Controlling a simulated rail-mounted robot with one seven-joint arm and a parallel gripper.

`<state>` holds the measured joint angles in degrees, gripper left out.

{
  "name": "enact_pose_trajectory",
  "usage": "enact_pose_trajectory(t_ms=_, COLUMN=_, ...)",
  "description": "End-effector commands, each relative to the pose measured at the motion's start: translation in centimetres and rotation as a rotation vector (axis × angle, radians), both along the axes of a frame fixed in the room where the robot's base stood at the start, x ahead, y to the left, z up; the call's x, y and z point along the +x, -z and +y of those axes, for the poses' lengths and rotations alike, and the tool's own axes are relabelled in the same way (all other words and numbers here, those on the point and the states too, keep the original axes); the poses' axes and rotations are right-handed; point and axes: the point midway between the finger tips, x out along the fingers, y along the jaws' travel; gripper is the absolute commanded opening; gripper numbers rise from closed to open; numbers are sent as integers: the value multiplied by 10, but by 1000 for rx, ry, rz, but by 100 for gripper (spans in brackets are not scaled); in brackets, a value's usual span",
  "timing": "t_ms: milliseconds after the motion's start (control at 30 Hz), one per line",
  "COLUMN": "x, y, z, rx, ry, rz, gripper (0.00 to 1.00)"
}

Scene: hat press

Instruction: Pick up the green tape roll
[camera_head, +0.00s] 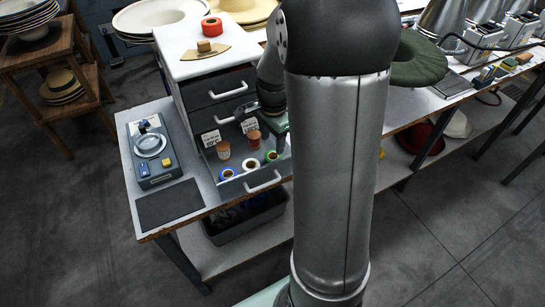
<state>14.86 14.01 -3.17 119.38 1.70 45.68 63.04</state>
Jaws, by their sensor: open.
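The green tape roll (271,156) lies in the open lower drawer (233,188) of the small cabinet, near the right side of the drawer. It is partly hidden by my arm and gripper. My gripper (274,128) hangs above the drawer's right part, just behind and above the green roll. It is open and appears empty, though its fingertips are hard to make out. A blue-rimmed roll (227,174) and a pale-centred roll (251,165) lie to the left of the green roll.
Two brown spools (223,150) (254,138) with white labels stand behind the rolls. Closed drawers (221,88) rise above the open one. A red tape roll (211,27) sits on the cabinet top. A grey device (152,156) and dark mat (170,205) lie on the table to the left.

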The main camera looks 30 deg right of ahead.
Motion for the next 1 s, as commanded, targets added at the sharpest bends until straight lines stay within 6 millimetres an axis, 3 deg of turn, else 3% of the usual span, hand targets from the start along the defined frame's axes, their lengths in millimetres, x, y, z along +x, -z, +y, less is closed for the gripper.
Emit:
enact_pose_trajectory(t_ms=233, x=0, y=18, z=-1, rx=1, ry=-1, rz=2, gripper=50)
enact_pose_trajectory(t_ms=500, x=0, y=56, z=-4, rx=2, ry=-1, rz=3, gripper=50)
enact_pose_trajectory(t_ms=800, x=0, y=62, z=-4, rx=1, ry=-1, rz=0, gripper=50)
enact_pose_trajectory(t_ms=833, x=0, y=62, z=-4, rx=0, ry=-1, rz=0, gripper=47)
enact_pose_trajectory(t_ms=933, x=0, y=62, z=-4, rx=0, ry=-1, rz=0, gripper=22)
enact_pose_trajectory(t_ms=1000, x=0, y=62, z=-4, rx=0, ry=-1, rz=-1, gripper=22)
